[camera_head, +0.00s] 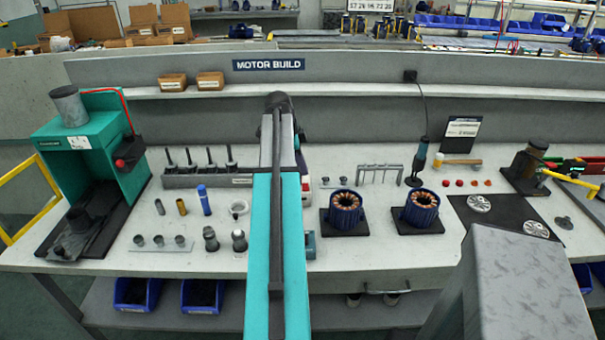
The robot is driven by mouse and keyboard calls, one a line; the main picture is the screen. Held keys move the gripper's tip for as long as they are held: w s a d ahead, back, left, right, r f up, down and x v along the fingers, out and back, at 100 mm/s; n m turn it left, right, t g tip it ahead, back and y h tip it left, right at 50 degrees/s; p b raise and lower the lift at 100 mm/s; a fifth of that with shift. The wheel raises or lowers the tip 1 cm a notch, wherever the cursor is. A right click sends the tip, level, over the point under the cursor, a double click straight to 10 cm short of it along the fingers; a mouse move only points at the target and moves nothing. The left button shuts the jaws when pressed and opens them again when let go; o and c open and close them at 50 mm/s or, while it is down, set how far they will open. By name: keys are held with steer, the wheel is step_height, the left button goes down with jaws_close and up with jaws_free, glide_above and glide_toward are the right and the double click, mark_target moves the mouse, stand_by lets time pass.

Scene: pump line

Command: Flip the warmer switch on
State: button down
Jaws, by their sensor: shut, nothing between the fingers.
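My arm (277,240) reaches up the middle of the picture and covers a strip of the bench. My gripper is not visible; the arm hides whatever lies behind it. I cannot make out the warmer or its switch. A small teal block (309,245) shows just right of the arm, mostly hidden. A pale piece with blue and red edges (305,178) shows above it, also partly hidden. I cannot tell whether either belongs to the warmer.
A teal press (75,150) stands at the left bench end. A rack (210,180) and loose parts lie left of the arm. Two copper-wound stators (345,207) (421,207) sit on dark pads to the right. A shelf (450,94) runs behind.

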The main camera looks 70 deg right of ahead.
steer(key=d+b+v, duration=0.1)
steer(key=v, duration=0.7)
steer(key=shift+w+a+b, duration=0.15)
steer(key=shift+w+b, duration=0.05)
steer(key=shift+b, duration=0.1)
steer(key=shift+r, duration=0.15)
